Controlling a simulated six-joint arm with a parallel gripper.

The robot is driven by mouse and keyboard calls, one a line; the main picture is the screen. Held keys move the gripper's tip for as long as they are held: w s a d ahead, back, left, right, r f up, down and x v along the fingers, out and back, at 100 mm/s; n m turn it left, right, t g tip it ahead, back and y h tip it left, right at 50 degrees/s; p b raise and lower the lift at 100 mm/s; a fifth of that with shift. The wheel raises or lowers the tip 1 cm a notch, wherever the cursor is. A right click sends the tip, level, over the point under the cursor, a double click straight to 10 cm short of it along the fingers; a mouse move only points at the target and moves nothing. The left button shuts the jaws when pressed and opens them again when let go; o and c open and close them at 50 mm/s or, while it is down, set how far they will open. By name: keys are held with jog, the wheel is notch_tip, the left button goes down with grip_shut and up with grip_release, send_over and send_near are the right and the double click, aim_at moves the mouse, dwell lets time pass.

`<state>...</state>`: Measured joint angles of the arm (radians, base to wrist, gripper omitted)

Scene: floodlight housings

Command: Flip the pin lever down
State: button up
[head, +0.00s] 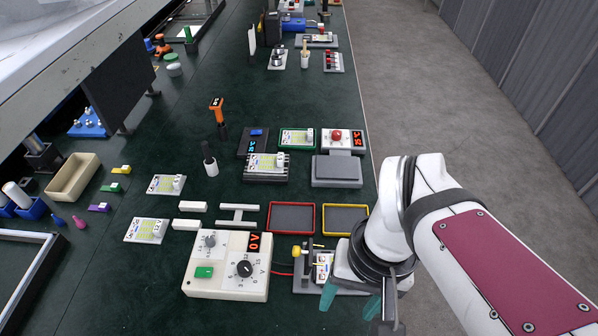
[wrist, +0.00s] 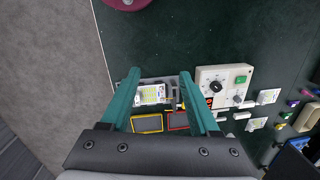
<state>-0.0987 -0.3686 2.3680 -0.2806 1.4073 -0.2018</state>
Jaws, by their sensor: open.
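A grey test fixture (head: 302,284) stands at the front edge of the bench, right of the power supply. A white circuit board (head: 323,266) sits in it, and the board also shows in the wrist view (wrist: 152,94). A lever with a yellow knob (head: 296,251) stands up at the fixture's left side; it looks raised. In the wrist view the lever is too small to make out. My gripper (head: 350,300) has teal fingers spread apart and empty, over the fixture's right front. In the wrist view my gripper (wrist: 160,75) has its fingers on either side of the board. My wrist hides the fixture's right part.
A cream power supply (head: 226,278) reading 0 V stands left of the fixture, with a red lead between them. Behind the fixture lie a red-rimmed tray (head: 291,218) and a yellow-rimmed tray (head: 345,219). Several boards and modules stand further back.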

aim_at(269, 256)
jog(key=w+a+n, duration=0.1)
jog(key=w+n, duration=0.1)
jog(key=w, duration=0.1)
jog(key=w+a+n+h, duration=0.1)
jog(key=w+a+n, duration=0.1)
jog(key=w+n, duration=0.1)
jog(key=w+a+n, duration=0.2)
jog(key=w+n, duration=0.1)
jog(key=shift+w+a+r+g, duration=0.25)
jog(key=shift+w+r+g, duration=0.05)
jog(key=shift+w, duration=0.1)
jog(key=c, duration=0.5)
jog(key=w+a+n, duration=0.2)
jog(key=w+a+f+n+h, duration=0.1)
jog(key=w+a+n, duration=0.1)
jog(key=w+a+f+n, duration=0.1)
jog(key=w+a+n, duration=0.1)
jog(key=a, duration=0.1)
jog(key=shift+f+h, duration=0.25)
jog(key=shift+h, duration=0.05)
grip_shut()
jog(key=a+n, duration=0.1)
jog(key=w+a+f+n, duration=0.2)
jog(key=a, duration=0.1)
jog(key=shift+w+n+h, duration=0.1)
jog(key=shift+n+h, duration=0.2)
